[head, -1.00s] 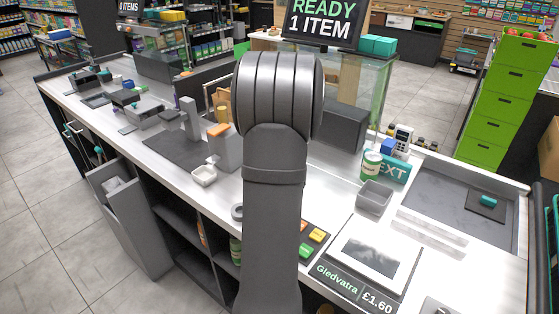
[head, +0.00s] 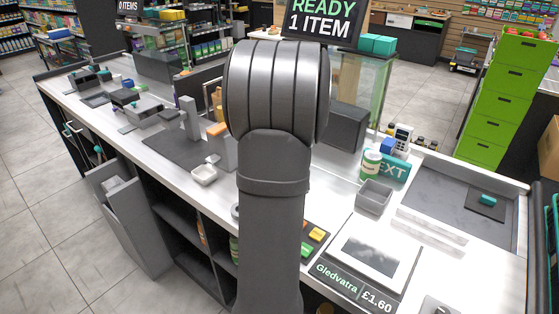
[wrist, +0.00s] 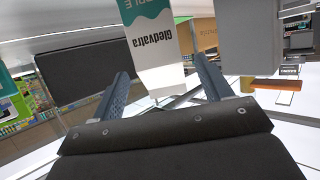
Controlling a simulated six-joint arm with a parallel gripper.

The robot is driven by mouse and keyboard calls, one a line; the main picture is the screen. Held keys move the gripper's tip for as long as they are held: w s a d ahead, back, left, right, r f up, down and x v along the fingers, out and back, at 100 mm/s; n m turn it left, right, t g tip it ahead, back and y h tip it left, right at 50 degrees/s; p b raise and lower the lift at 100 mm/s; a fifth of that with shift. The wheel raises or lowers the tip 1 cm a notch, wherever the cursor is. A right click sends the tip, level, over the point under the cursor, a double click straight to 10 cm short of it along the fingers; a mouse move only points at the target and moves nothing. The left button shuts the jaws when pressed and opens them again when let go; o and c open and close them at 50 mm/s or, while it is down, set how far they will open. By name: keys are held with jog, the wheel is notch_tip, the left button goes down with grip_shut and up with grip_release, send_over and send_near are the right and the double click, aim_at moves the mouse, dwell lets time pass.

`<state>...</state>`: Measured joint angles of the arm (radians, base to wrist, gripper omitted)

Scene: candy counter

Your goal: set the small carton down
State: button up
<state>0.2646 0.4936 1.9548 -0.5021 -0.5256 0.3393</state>
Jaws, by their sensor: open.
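The small carton (wrist: 160,45), white and teal with the name "Gledvatra" upside down on it, shows in the wrist view. It appears at or just past the tips of my gripper (wrist: 162,84), between the two fingers in the picture. The fingers are spread, with room visible around the carton's lower end. I cannot tell whether either finger touches it or what it rests on. In the head view my own arm hides the gripper and the carton.
A dark grey tray area (head: 450,190) lies at right.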

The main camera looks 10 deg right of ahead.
jog(key=shift+o, duration=0.3)
jog(key=v, duration=0.7)
jog(key=shift+s, duration=0.25)
jog(key=shift+r, duration=0.1)
jog(key=d+r+m+g+h, duration=0.1)
jog(key=d+r+g+h, duration=0.15)
jog(key=d, duration=0.35)
jog(key=a+r+n+g+y, duration=0.1)
jog(key=a+r+g+y, duration=0.15)
jog(key=a, duration=0.25)
jog(key=shift+t, duration=0.3)
jog(key=x, duration=1.1)
jog(key=shift+w+a, duration=0.15)
jog(key=shift+w, duration=0.25)
jog(key=shift+a+x, duration=0.2)
jog(key=shift+x, duration=1.15)
jog(key=shift+a+x, duration=0.2)
jog(key=shift+x, duration=1.1)
jog(key=shift+w+r, duration=0.15)
jog(key=shift+c, duration=0.2)
